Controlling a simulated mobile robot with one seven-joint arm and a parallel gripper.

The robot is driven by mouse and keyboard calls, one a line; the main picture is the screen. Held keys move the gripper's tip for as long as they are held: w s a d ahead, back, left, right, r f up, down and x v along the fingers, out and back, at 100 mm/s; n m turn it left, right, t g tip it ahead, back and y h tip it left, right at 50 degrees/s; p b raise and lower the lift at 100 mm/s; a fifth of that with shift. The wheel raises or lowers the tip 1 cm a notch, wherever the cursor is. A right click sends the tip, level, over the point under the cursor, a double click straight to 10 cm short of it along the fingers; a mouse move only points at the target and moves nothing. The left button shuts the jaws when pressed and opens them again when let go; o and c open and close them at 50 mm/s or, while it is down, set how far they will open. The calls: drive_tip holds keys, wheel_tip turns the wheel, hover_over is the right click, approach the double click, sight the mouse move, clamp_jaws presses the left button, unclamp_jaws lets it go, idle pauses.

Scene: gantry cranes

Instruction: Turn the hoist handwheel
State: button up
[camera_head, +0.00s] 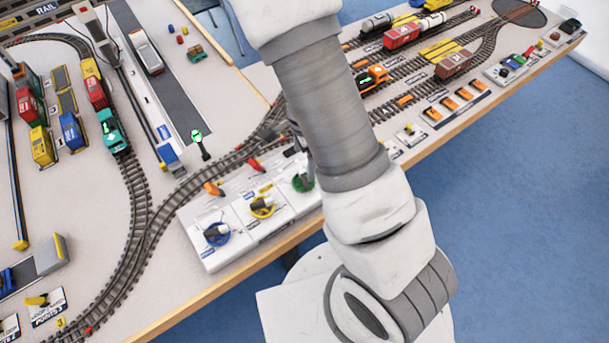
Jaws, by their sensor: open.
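A white control box (273,232) at the table's front edge carries three round hand controls: a blue one (216,234), a yellow one (262,207) and a green one (303,183). Each of the blue and yellow ones has a dark knob or crank on top. The labels are too small to read, so I cannot tell which is the hoist handwheel. My gripper (297,145) shows only as dark parts beside my arm, just above the green control. It is open; my arm hides most of it, and I cannot tell whether it touches the green control.
Orange (213,188) and red (254,165) levers stand behind the box. A green-topped post (198,143) stands further left. Model tracks with trains and containers cover the table. Blue floor (520,200) lies open to the right.

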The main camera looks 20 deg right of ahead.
sight(303, 180)
wheel_tip(303, 180, down, 7)
drive_tip(key=shift+f+b, duration=0.15)
drive_tip(key=shift+b, duration=0.7)
drive_tip(key=c, duration=1.2)
drive_tip(key=shift+c, duration=0.2)
